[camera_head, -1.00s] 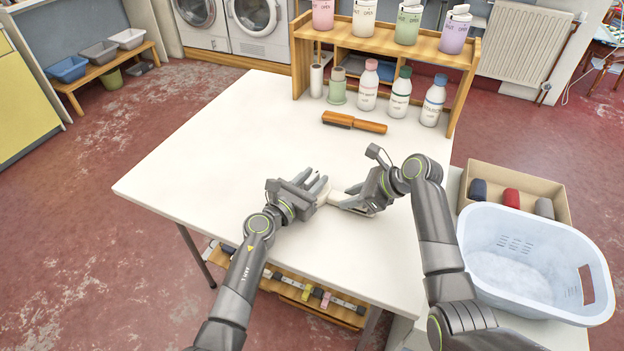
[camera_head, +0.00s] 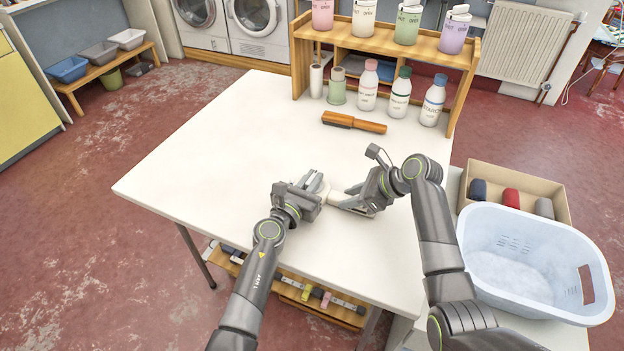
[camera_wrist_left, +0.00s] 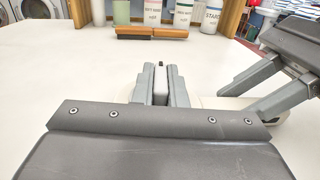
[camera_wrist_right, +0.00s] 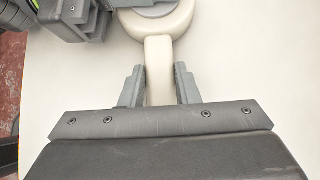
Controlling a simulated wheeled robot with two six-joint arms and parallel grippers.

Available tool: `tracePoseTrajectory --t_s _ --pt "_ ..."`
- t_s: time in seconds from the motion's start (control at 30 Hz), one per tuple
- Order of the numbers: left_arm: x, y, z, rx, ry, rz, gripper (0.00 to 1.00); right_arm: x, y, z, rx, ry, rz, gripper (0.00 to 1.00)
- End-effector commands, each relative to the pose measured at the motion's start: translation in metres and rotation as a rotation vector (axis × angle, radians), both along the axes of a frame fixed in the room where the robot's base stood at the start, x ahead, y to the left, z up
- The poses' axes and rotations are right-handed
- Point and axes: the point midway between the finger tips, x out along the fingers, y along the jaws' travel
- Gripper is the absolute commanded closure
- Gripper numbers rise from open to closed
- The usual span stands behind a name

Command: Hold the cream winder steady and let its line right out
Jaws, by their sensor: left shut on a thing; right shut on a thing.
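The cream winder (camera_head: 333,199) is low over the white table, between my two grippers. In the right wrist view its round cream body (camera_wrist_right: 165,25) has a grey centre, and its straight cream handle (camera_wrist_right: 159,70) lies between the fingers of my right gripper (camera_wrist_right: 158,82). My right gripper (camera_head: 348,201) is shut on this handle. My left gripper (camera_head: 317,183) is beside the round end. In the left wrist view its fingers (camera_wrist_left: 161,76) are shut on a small pale grey piece with a dark tip, probably part of the winder. No line can be made out.
An orange-brown brush (camera_head: 354,122) lies further back on the white table (camera_head: 220,150). Bottles (camera_head: 400,95) stand under a wooden shelf at the back. A pale blue basket (camera_head: 535,265) and a cardboard box (camera_head: 515,170) are at the right. The table's left part is clear.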

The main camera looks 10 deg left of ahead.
Motion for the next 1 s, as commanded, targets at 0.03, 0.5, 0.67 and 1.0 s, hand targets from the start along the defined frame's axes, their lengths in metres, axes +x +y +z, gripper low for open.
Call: tracePoseTrajectory --t_s 0.03,0.5,0.67,1.0 --pt "0.0 0.0 0.0 0.0 0.0 0.002 1.0 0.0 0.0 0.0 0.001 0.0 0.0 0.99" --pt "0.0 0.0 0.0 0.0 0.0 0.001 0.66 0.0 0.0 0.0 0.001 -0.001 -0.001 0.99" --pt "0.0 0.0 0.0 0.0 0.0 0.001 0.66 0.0 0.0 0.0 0.001 -0.001 -0.001 0.99" --pt "-0.03 0.013 -0.001 -0.001 0.001 0.003 0.66 0.0 0.0 0.0 0.001 0.0 -0.001 0.99"
